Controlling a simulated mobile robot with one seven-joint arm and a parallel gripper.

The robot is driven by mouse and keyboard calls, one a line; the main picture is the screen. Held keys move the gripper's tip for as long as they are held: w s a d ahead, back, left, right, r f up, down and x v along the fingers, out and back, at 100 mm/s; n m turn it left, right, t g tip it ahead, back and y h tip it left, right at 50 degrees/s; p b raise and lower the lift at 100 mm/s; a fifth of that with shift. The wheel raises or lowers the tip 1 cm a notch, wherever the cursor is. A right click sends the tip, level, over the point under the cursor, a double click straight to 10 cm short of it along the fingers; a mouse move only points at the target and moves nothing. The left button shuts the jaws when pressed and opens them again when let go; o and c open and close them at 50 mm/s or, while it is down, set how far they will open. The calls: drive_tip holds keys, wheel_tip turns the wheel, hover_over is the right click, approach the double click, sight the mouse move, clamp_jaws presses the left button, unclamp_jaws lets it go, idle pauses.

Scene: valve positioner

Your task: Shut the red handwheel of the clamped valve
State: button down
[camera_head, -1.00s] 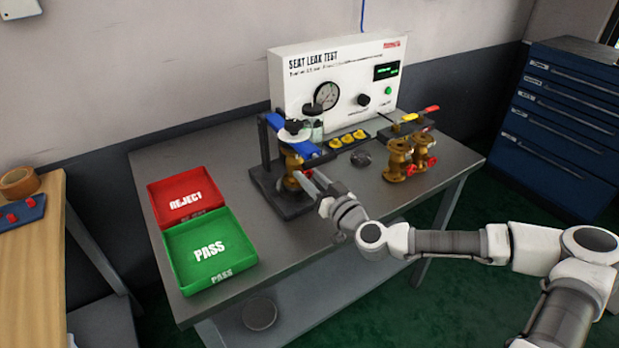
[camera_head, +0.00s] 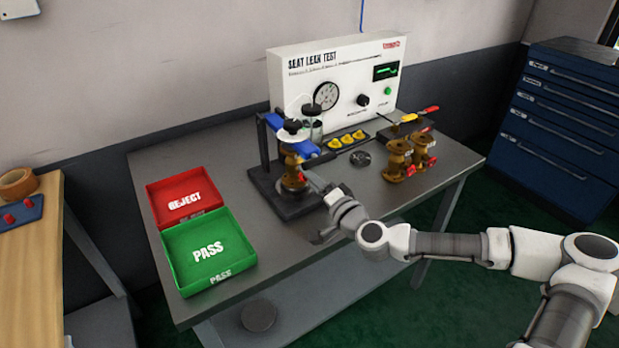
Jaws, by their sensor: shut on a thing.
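The brass valve (camera_head: 291,166) stands upright in the dark clamp fixture (camera_head: 278,203), under the blue clamp bar (camera_head: 308,150). My gripper (camera_head: 308,178) reaches in from the right, low at the valve's right side. Its fingers are shut on the handwheel on that side. The red handwheel itself is almost wholly hidden by the fingers, so its turn position cannot be read.
The white seat leak test panel (camera_head: 338,78) stands behind the fixture. Two loose brass valves (camera_head: 399,158) with red handwheels stand to the right. The red reject tray (camera_head: 168,215) and green pass tray (camera_head: 185,270) lie at left. Bare table lies in front.

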drive_tip(key=m, duration=0.4)
drive_tip(key=shift+f+m, duration=0.1)
drive_tip(key=shift+m, duration=0.2)
drive_tip(key=m, duration=0.4)
drive_tip(key=shift+m, duration=0.3)
drive_tip(key=m+p, duration=0.1)
drive_tip(key=m, duration=0.3)
drive_tip(key=shift+m, duration=0.3)
drive_tip(key=shift+f+m+p, duration=0.1)
drive_tip(key=shift+m+p, duration=0.3)
drive_tip(key=shift+m, duration=1.4)
drive_tip(key=shift+c, duration=2.2)
unclamp_jaws()
drive_tip(key=shift+s, duration=0.1)
